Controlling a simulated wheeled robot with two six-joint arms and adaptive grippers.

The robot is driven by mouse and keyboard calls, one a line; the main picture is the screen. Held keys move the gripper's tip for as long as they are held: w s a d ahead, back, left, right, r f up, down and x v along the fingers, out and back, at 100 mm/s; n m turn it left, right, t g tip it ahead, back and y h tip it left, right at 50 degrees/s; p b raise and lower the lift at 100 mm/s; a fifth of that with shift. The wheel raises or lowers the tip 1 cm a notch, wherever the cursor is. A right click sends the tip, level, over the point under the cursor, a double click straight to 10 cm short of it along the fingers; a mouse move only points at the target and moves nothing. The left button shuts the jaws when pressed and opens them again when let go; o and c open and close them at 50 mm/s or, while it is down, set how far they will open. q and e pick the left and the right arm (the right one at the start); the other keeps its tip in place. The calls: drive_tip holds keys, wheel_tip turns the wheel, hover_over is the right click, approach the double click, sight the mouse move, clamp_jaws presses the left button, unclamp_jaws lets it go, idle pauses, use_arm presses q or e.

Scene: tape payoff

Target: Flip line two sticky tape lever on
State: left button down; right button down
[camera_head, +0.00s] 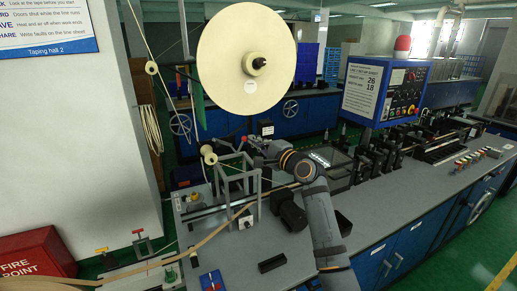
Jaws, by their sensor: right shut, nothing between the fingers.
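A small lever with a red handle (138,233) stands on the left side, by the tape strip. A second small lever with a yellow handle (102,252) stands to its left. My right gripper (252,143) is shut and empty above the grey bench, by the metal frame under the big tape reel (246,62). It is apart from the levers, to their right and farther back. My left gripper is not in view.
A metal frame (222,188) with rollers stands on the bench left of my right arm. Black blocks (271,263) lie at the front. A blue control panel (385,90) stands behind. A tan tape (218,228) runs across the left. A red fire-point box (35,258) is lower left.

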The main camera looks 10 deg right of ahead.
drive_tip(key=n, duration=0.1)
drive_tip(key=a+r+n+p, duration=0.1)
drive_tip(key=a+r+n+g+p, duration=0.1)
drive_tip(key=n, duration=0.1)
drive_tip(key=shift+s+a+h, duration=0.2)
drive_tip(key=shift+s+h, duration=0.1)
drive_tip(key=shift+s, duration=0.05)
drive_tip(key=shift+a, duration=0.15)
idle(0.5)
